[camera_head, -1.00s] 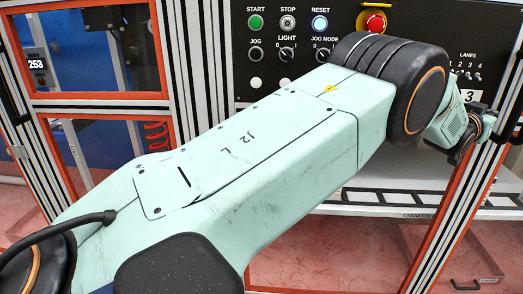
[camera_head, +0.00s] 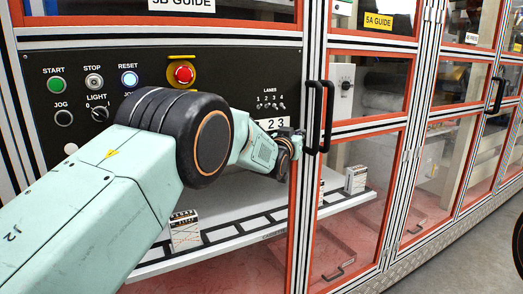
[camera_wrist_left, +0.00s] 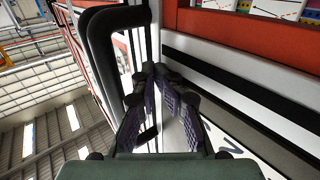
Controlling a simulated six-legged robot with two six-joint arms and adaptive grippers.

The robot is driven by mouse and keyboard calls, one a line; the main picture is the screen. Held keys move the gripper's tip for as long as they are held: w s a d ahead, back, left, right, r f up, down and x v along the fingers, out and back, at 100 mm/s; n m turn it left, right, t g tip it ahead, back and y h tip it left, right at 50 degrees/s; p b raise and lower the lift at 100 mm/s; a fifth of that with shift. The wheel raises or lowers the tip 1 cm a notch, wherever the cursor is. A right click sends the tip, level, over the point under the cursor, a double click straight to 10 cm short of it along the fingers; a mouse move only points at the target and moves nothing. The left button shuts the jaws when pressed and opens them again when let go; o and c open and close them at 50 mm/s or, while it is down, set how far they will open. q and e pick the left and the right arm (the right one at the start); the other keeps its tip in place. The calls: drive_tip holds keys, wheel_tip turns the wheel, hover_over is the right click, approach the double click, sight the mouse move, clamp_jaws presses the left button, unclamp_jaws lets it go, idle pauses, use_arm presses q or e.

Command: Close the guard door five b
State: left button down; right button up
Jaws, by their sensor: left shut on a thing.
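A tall orange-edged door frame (camera_head: 293,222) stands beside the control panel. Two black handles, a left one (camera_head: 312,95) and a right one (camera_head: 327,118), stand side by side at the seam with the neighbouring panel. My left gripper (camera_head: 294,146) is at the lower end of the left handle, shut on it as far as I can tell. In the left wrist view, the fingers (camera_wrist_left: 158,85) converge next to a black handle (camera_wrist_left: 103,60) at the left; the exact contact is hidden. A label ending in "B GUIDE" (camera_head: 182,3) is cut off at the top. My right gripper is out of view.
The control panel (camera_head: 215,75) has lit buttons and a red emergency stop (camera_head: 181,74). A white shelf (camera_head: 232,206) with small boxes (camera_head: 185,231) lies below. More framed glass doors (camera_head: 433,165) run to the right.

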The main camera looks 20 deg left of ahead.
use_arm(q)
drive_tip(key=s+a, duration=0.1)
drive_tip(key=s, duration=1.1)
drive_tip(key=s+a+f+g+y, duration=0.1)
drive_tip(key=s+a+f+g, duration=0.15)
drive_tip(key=s+f, duration=0.6)
drive_tip(key=s+a+f+g, duration=0.2)
drive_tip(key=s+f+g, duration=0.25)
drive_tip(key=f, duration=0.75)
drive_tip(key=s+a+f+g+y, duration=0.1)
drive_tip(key=s+a+f+g, duration=0.15)
drive_tip(key=s+f, duration=0.65)
drive_tip(key=s+f+g, duration=0.2)
drive_tip(key=s+f, duration=0.2)
drive_tip(key=s, duration=0.6)
drive_tip(key=s+a+f+n+g, duration=0.1)
drive_tip(key=s+f+g, duration=0.2)
drive_tip(key=s, duration=0.8)
drive_tip(key=s+a+f+n+g, duration=0.1)
drive_tip(key=s+f+g, duration=0.2)
drive_tip(key=s+f, duration=0.3)
drive_tip(key=s, duration=0.4)
drive_tip(key=shift+s+a+f+y, duration=0.15)
drive_tip(key=shift+s+f+y, duration=0.1)
drive_tip(key=shift+f+y, duration=0.1)
